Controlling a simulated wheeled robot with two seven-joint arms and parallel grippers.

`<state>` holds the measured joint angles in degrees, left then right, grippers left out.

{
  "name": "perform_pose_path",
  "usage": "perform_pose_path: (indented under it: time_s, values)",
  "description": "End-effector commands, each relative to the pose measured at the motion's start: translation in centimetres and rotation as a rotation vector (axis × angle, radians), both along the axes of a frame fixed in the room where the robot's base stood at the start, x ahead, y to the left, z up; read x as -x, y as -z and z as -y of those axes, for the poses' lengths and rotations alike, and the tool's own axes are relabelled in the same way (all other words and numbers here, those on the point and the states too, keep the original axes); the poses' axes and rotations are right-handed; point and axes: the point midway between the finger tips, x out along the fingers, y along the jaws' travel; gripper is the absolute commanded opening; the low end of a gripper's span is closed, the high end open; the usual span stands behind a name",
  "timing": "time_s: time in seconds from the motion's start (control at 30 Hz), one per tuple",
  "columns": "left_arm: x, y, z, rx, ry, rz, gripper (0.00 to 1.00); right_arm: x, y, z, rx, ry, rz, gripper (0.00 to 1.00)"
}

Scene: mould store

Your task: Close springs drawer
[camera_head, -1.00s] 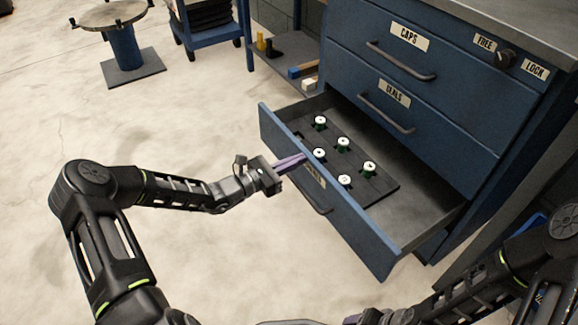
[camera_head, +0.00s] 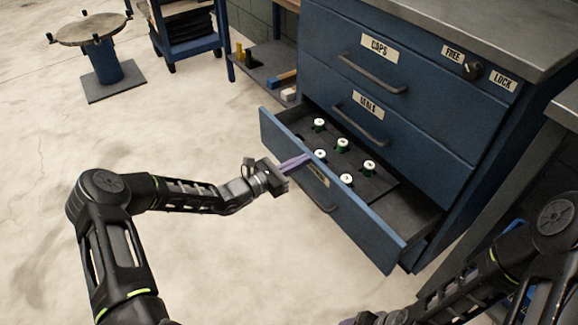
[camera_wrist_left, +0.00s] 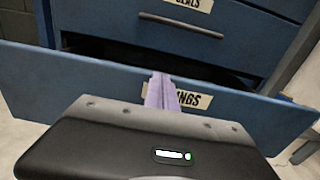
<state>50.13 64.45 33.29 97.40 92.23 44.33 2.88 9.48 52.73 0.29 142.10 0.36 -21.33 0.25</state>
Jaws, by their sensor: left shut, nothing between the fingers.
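The springs drawer (camera_head: 345,215) is the low blue drawer of the cabinet, standing partly open. Its label, partly covered, reads "...INGS" in the left wrist view (camera_wrist_left: 190,100). Inside, several white-topped pieces with green bases stand on a dark tray (camera_head: 377,187). My left gripper (camera_head: 306,159) is shut and empty. Its purple fingers lie against the outside of the drawer front, beside the label and above the handle (camera_head: 318,196). They also show in the left wrist view (camera_wrist_left: 161,88). My right gripper is only a sliver at the bottom edge, its fingers mostly cut off.
The caps drawer (camera_head: 345,50) and seals drawer (camera_head: 400,125) above are closed. A knob (camera_head: 472,71) sits between FREE and LOCK labels. A low shelf (camera_head: 262,68) with small blocks, a cart (camera_head: 187,40) and a round stand (camera_head: 105,65) are behind. The floor at left is clear.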

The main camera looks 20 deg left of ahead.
Motion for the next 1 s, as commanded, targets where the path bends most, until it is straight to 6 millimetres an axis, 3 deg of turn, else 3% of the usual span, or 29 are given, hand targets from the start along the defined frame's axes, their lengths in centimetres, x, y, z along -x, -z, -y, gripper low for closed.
perform_pose_path:
  time_s: [0.23,0.5,0.7,1.0]
  values:
    - [-5.0,0.2,4.5,0.003,0.004,0.003,0.00,-0.1,1.4,0.0,0.001,0.003,0.004,0.68]
    - [-8.8,0.2,7.4,0.001,0.002,0.003,0.00,-0.4,2.8,-0.1,0.002,0.005,0.012,0.68]
    - [-9.9,0.0,8.2,0.001,0.000,0.002,0.00,-0.5,3.2,-0.1,0.002,0.007,0.013,0.68]
    - [-10.0,0.0,8.3,0.001,0.000,0.001,0.00,-0.5,3.1,-0.1,0.003,0.006,0.014,0.68]
